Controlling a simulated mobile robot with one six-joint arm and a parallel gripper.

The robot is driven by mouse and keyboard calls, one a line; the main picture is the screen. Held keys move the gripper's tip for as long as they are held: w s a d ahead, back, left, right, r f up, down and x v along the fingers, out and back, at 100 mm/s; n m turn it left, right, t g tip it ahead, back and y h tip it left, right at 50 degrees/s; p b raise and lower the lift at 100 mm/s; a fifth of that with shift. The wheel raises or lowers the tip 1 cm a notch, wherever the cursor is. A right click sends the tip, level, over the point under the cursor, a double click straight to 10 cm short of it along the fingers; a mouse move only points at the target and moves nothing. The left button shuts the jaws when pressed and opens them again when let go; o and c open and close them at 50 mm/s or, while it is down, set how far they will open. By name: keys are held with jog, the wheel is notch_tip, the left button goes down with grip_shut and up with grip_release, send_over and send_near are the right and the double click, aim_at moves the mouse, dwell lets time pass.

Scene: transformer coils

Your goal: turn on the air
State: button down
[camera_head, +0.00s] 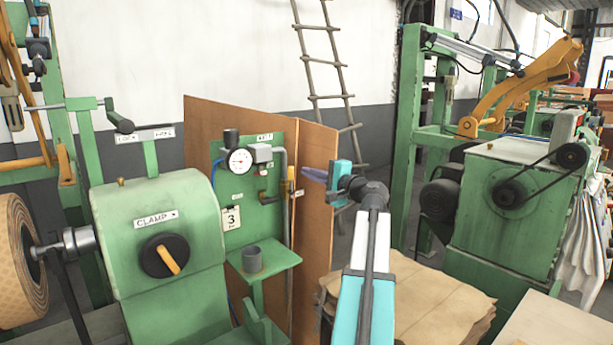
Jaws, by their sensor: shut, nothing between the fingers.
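A green panel (224,187) stands left of the middle and carries a round white pressure gauge (240,160), a grey box (261,153) and grey pipework (284,215). A small label sits at the panel's top; its text is too small to read surely. A yellow upright handle (291,182) shows beside the pipe at the panel's right edge. A small red part shows below the grey box. My gripper (304,172) is shut and empty, its dark fingers pointing left, just right of the yellow handle in the picture. I cannot tell whether they touch.
A green machine with a black dial labelled CLAMP (165,256) stands in front at the left. A small green shelf (284,258) holds a grey cup (251,258). A brown board (316,212) stands behind the panel. Stacked brown sheets (440,290) lie right of my arm.

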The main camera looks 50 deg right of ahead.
jog(key=s+b, duration=0.1)
jog(key=s, duration=0.9)
jog(key=shift+s, duration=0.3)
dwell(0.4)
